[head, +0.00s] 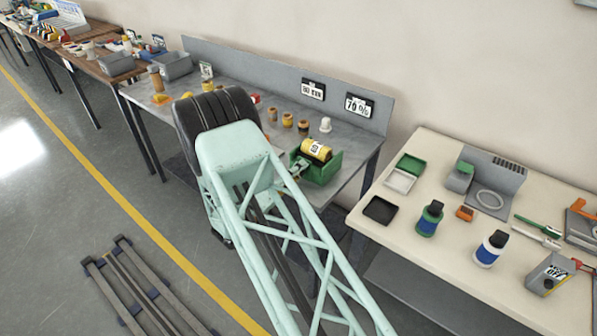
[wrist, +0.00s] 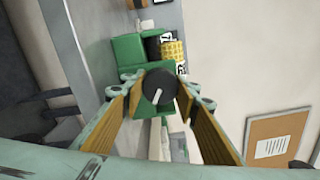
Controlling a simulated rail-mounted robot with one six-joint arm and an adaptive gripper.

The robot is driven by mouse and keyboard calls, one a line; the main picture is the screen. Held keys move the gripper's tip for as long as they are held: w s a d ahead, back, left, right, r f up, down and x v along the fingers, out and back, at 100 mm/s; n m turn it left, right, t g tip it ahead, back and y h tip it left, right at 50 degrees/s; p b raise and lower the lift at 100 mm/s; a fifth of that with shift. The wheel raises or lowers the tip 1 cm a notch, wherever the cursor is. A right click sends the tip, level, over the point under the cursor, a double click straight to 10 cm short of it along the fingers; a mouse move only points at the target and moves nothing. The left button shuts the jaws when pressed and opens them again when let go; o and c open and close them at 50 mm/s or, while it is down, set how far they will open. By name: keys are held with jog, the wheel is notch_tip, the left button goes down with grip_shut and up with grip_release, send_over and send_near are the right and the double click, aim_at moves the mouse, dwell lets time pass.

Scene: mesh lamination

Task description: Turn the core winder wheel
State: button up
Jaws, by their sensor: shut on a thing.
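The core winder is a green box-like machine (head: 323,170) with a yellow mesh roll (head: 316,149) on it, at the right end of the grey bench. In the wrist view its green body (wrist: 126,52) and the yellow roll (wrist: 172,50) lie beyond the wheel. The winder wheel (wrist: 157,84) is a dark round knob with a white line, facing the camera. My gripper (wrist: 158,92) has its two fingertips on either side of the wheel, shut on it. In the head view, the gripper is small and partly hidden beside the winder.
The grey bench (head: 230,88) holds several small rolls and a white spool (head: 325,125) behind the winder. A cream table (head: 408,229) with trays, bottles and tools stands to the right, across a narrow gap. A slatted rack (head: 135,290) lies on the floor.

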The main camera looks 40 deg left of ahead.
dwell(0.3)
jog(key=o, duration=0.9)
jog(key=shift+s, duration=0.15)
jog(key=shift+s, duration=5.85)
jog(key=shift+d, duration=0.1)
